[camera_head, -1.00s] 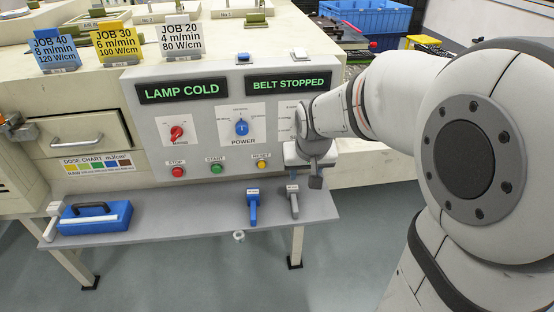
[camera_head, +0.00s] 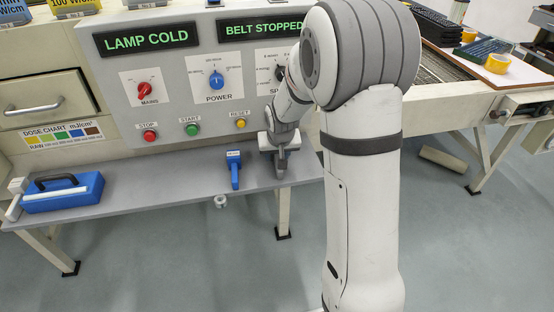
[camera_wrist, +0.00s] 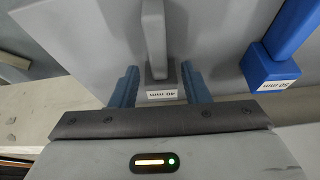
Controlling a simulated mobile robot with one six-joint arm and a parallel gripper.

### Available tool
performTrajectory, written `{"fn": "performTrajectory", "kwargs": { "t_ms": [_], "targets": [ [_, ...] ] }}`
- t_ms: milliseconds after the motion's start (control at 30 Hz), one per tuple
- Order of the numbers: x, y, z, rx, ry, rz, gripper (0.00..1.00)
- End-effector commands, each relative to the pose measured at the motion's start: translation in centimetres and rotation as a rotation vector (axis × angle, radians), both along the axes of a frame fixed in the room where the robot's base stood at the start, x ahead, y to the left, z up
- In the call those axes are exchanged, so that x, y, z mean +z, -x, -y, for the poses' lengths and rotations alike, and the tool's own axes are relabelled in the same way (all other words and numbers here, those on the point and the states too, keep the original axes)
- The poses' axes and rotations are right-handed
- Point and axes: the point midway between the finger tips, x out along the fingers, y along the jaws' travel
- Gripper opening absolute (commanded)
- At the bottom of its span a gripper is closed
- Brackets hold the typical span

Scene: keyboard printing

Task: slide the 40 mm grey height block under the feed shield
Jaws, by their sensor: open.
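My gripper (camera_wrist: 160,88) is open, with one blue-grey finger on each side of the block's base. In the head view my gripper (camera_head: 280,158) is at the grey block's place on the shelf and mostly hides it. The feed shield cannot be made out in these views.
A blue block labelled 50 mm (camera_wrist: 272,70) stands beside the grey one; it also shows in the head view (camera_head: 234,170). A blue case (camera_head: 62,192) lies at the shelf's left end. The control panel (camera_head: 190,130) rises behind the shelf (camera_head: 150,212). Its displays read LAMP COLD and BELT STOPPED.

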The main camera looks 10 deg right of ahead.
Motion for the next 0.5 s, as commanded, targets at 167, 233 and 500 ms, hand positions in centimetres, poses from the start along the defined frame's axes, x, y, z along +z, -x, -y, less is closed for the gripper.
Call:
{"fn": "performTrajectory", "kwargs": {
  "t_ms": [167, 233, 500],
  "targets": [
    [-0.6, -0.28, 0.05, -0.001, 0.0, 0.001, 0.42],
    [-0.57, -0.26, 0.06, -0.001, 0.0, 0.001, 0.42],
    [-0.55, -0.25, 0.09, -0.001, 0.0, 0.001, 0.25]
  ]
}}
